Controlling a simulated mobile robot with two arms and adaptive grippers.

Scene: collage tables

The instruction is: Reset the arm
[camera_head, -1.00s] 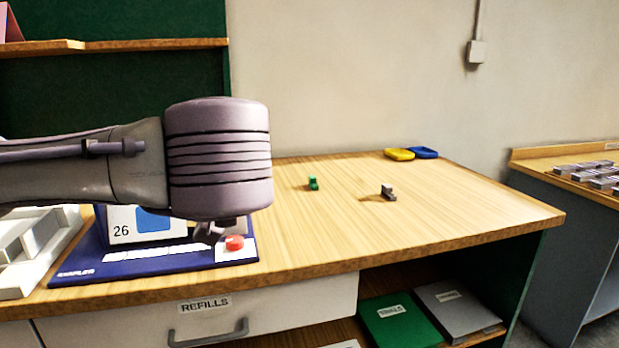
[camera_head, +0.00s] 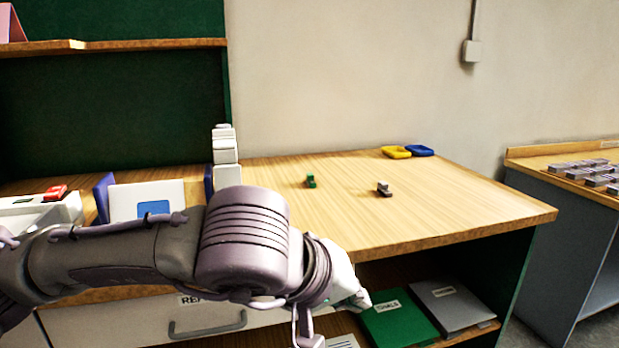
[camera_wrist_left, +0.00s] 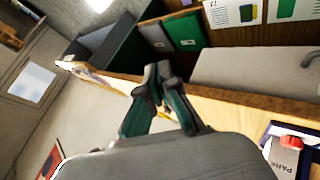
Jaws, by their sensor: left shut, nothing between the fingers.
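My left arm comes in from the left across the front of the table in the head view. Its gripper (camera_head: 345,290) hangs past the table's front edge, above the open lower shelf. In the left wrist view my left gripper's fingers (camera_wrist_left: 163,72) are together with nothing between them. A red button (camera_wrist_left: 291,142) on a panel marked PARK shows at lower right in that view. My right gripper is not in view.
The wooden table (camera_head: 440,210) holds a small green piece (camera_head: 310,181), a small grey piece (camera_head: 384,189), a yellow dish (camera_head: 396,152) and a blue dish (camera_head: 420,151). A white card with a blue square (camera_head: 150,198) stands behind my arm. The table's right side is mostly clear.

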